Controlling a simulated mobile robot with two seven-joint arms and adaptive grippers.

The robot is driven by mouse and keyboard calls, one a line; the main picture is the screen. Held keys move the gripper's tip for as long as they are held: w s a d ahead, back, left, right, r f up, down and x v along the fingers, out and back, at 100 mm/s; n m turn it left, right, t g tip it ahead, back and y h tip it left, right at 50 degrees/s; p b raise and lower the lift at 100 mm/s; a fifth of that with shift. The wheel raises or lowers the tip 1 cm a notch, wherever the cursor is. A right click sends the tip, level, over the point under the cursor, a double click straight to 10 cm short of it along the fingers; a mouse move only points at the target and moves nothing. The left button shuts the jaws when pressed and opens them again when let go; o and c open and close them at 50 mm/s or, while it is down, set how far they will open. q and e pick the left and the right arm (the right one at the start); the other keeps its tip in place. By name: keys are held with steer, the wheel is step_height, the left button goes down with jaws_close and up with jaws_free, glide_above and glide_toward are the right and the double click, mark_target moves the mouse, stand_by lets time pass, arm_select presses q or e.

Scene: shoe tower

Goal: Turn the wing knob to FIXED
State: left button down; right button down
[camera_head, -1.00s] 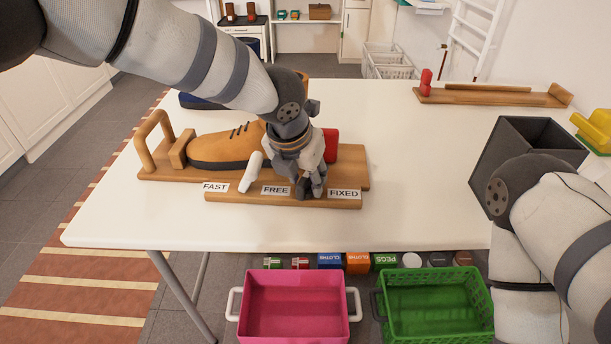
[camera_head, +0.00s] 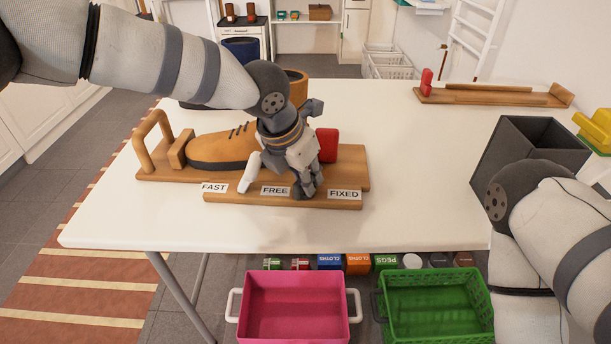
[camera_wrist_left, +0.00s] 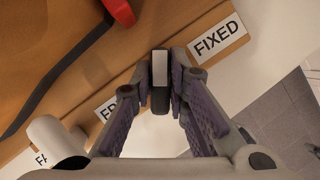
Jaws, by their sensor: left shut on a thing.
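The wing knob (camera_wrist_left: 160,80), dark with a pale top face, stands between my left fingers in the left wrist view, between the FREE label and the FIXED label (camera_wrist_left: 219,37). My left gripper (camera_wrist_left: 160,92) is shut on it. In the head view my left gripper (camera_head: 305,188) is low over the label strip (camera_head: 230,198), between the FREE label (camera_head: 275,190) and the FIXED label (camera_head: 344,194); the knob is mostly hidden by the fingers. The FAST label (camera_head: 214,187) is at the strip's left end. My right gripper is out of view.
Behind the strip, a tan shoe (camera_head: 222,150) lies on a wooden board (camera_head: 350,172) with a handle (camera_head: 145,140) and a red block (camera_head: 327,145). A dark open box (camera_head: 525,150) stands right. A white rounded piece (camera_head: 250,172) is left of the gripper. The table front is clear.

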arm_select(q)
steer(key=m, duration=0.1)
steer(key=m+g+b, duration=0.1)
steer(key=m, duration=0.1)
steer(key=m+h+b, duration=0.1)
steer(key=m, duration=0.1)
steer(key=shift+f+g, duration=0.25)
steer(key=shift+g, duration=0.15)
steer(key=m+g+b, duration=0.1)
steer(key=m, duration=0.2)
steer(key=shift+m+h, duration=0.3)
steer(key=shift+r+m+g+b, duration=0.15)
steer(key=shift+m+g+b, duration=0.4)
steer(key=shift+m, duration=0.55)
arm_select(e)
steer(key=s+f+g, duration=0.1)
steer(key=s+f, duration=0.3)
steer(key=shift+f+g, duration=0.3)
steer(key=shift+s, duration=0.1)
arm_select(q)
steer(key=c, duration=1.6)
jaws_free()
steer(key=shift+o, duration=0.2)
steer(key=shift+r, duration=0.1)
steer(key=shift+r, duration=0.1)
steer(key=v, duration=1.1)
steer(key=shift+a+r, duration=0.25)
steer(key=shift+r, duration=0.1)
